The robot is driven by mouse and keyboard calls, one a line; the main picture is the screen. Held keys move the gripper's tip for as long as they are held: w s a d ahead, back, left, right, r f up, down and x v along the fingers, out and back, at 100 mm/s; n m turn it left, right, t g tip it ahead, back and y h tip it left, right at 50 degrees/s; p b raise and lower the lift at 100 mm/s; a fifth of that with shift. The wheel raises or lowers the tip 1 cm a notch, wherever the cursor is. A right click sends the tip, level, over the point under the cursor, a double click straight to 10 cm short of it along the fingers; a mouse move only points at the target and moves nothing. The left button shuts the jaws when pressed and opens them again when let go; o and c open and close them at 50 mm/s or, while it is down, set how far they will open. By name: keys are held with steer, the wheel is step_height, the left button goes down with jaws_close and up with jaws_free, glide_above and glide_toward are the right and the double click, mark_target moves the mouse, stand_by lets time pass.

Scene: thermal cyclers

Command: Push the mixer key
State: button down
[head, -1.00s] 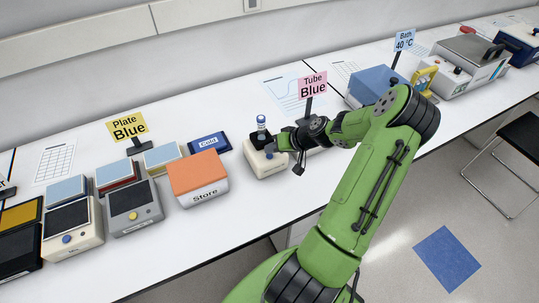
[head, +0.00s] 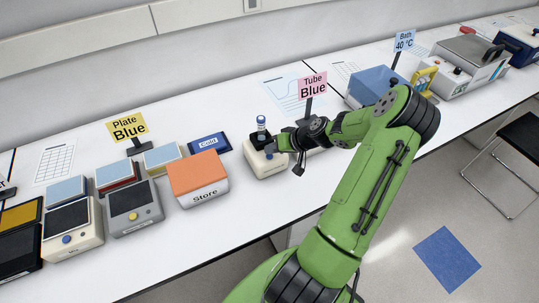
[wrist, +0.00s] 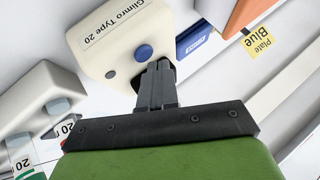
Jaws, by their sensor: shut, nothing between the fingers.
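The mixer (head: 256,166) is a cream box with a black top holder and an upright blue-capped tube (head: 261,124). It fills the top of the wrist view (wrist: 112,50), labelled "Glimro Type 20". Its round blue key (wrist: 144,53) shows there, with a small dark dot to its left. My gripper (wrist: 160,64) is shut and empty. Its tips are right beside the key in the picture, slightly below and right of it. I cannot tell whether they touch. In the head view my gripper (head: 280,143) is at the right side of the mixer.
An orange-topped "Store" box (head: 199,178) and a blue "Cold" block (head: 210,142) stand left of the mixer. A pink "Tube Blue" sign (head: 313,85) stands behind my gripper. A white device with tubes (wrist: 40,115) is close on the left in the wrist view.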

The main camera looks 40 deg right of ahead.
mark_target(273, 156)
stand_by(0.4)
steer(key=shift+f+b, duration=0.55)
steer(key=shift+r, duration=0.2)
steer(key=shift+r+p, duration=0.35)
step_height(273, 156, up, 6)
steer(key=p, duration=0.4)
